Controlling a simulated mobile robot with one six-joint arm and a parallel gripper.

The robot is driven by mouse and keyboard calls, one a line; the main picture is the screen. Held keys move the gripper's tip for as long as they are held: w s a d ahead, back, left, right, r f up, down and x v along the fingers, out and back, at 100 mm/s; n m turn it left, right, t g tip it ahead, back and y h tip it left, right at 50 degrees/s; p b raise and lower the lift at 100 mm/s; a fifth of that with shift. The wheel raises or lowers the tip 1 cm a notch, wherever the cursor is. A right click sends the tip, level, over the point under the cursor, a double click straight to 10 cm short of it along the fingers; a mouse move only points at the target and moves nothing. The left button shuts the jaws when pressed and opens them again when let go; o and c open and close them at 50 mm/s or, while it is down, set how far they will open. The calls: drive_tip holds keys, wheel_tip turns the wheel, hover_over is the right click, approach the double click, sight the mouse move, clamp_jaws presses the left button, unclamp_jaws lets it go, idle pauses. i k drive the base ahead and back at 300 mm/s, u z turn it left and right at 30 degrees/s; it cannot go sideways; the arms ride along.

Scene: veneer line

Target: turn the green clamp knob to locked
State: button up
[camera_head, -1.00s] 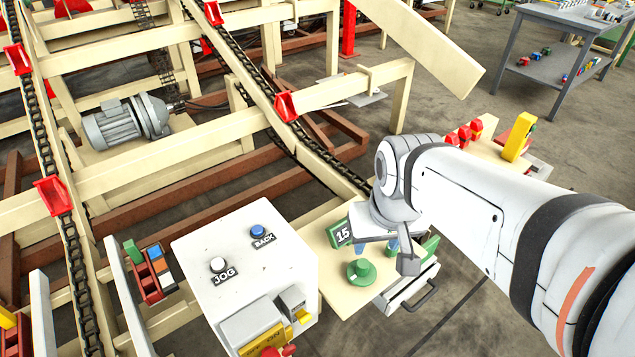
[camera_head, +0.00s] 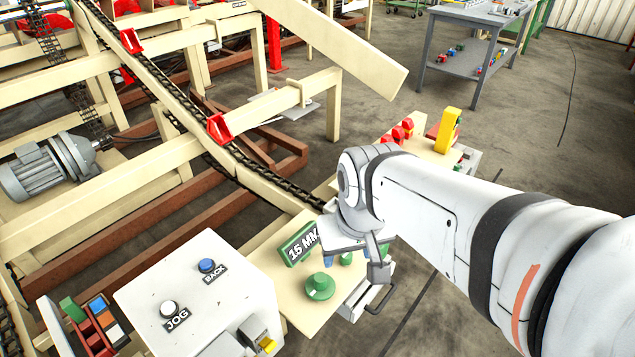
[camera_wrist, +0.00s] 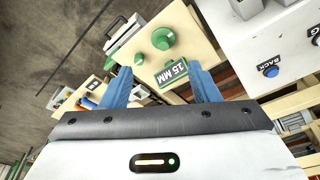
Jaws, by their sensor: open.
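A green round knob on a wide flange (camera_head: 320,287) stands upright on a cream board, in front of a green "15 MM" sign (camera_head: 300,244). A smaller green knob (camera_head: 346,258) stands behind it, partly hidden by my gripper (camera_head: 356,257). I cannot tell from its look which is locked or unlocked. In the wrist view the flanged knob (camera_wrist: 163,39) lies beyond my gripper (camera_wrist: 160,72), the small green knob (camera_wrist: 139,59) is nearer the left finger, and the sign (camera_wrist: 173,73) shows between the blue fingers. My gripper is open, empty and apart from the knobs.
A white control box (camera_head: 205,295) with a white JOG button (camera_head: 169,308) and a blue BACK button (camera_head: 206,266) stands left of the board. A drawer handle (camera_head: 381,298) sticks out at the board's right. Red knobs and a yellow block (camera_head: 449,131) stand farther back.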

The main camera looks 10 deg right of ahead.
sight(345, 259)
drive_tip(key=u, duration=1.25)
drive_tip(key=k, duration=1.05)
drive_tip(key=z, duration=0.95)
drive_tip(key=i, duration=1)
drive_tip(key=z, duration=0.15)
drive_tip(key=k, duration=0.4)
drive_tip(key=u, duration=0.05)
